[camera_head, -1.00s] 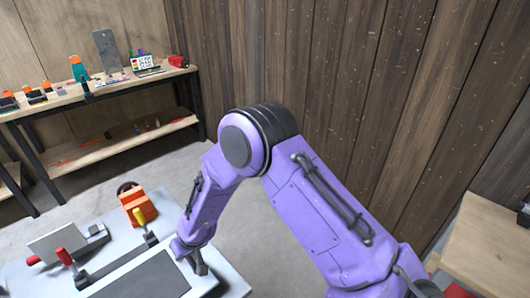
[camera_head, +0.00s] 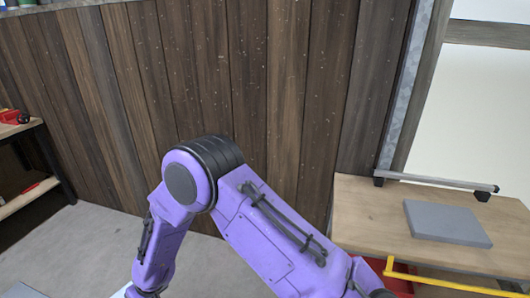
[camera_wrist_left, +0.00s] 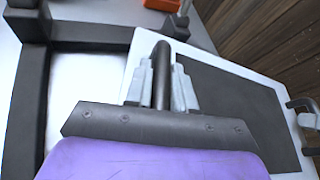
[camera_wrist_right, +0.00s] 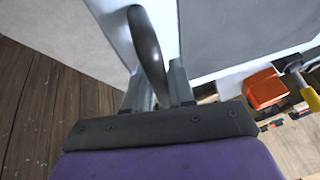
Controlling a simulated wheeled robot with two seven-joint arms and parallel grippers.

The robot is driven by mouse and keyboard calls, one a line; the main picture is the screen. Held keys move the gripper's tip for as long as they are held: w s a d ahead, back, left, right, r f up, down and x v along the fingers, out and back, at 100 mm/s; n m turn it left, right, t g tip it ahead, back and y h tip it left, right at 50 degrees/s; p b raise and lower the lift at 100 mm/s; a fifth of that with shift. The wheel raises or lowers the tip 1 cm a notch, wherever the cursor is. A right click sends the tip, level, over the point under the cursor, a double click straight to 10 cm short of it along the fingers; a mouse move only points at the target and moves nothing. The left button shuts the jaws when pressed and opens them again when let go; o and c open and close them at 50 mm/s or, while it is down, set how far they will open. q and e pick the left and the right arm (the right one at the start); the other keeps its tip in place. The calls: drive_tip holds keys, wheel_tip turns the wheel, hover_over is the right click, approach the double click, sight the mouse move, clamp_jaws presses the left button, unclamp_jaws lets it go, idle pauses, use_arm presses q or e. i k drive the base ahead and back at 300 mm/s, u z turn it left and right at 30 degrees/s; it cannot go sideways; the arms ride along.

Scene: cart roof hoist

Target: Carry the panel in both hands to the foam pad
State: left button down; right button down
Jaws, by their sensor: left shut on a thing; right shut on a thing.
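The panel is white with a dark grey middle; it fills much of the left wrist view (camera_wrist_left: 245,100) and the right wrist view (camera_wrist_right: 235,30). My left gripper (camera_wrist_left: 161,88) is shut on a dark bar handle (camera_wrist_left: 161,60) of the panel. My right gripper (camera_wrist_right: 160,88) is shut on a dark curved handle (camera_wrist_right: 146,40) at the panel's other side. In the head view both grippers are out of frame. A flat grey slab, which looks like the foam pad (camera_head: 447,222), lies on the wooden bench at the right. I cannot tell whether the panel is lifted.
The wooden bench (camera_head: 370,215) has a grey rail (camera_head: 436,182) along its back and a yellow bar (camera_head: 450,284) at its front. A red thing (camera_head: 400,283) sits below it. A dark plank wall (camera_head: 240,80) stands behind. Orange clamp (camera_wrist_right: 265,88) is near the panel.

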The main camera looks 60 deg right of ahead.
sight(445, 220)
drive_tip(key=k, duration=0.75)
drive_tip(key=z, duration=2.1)
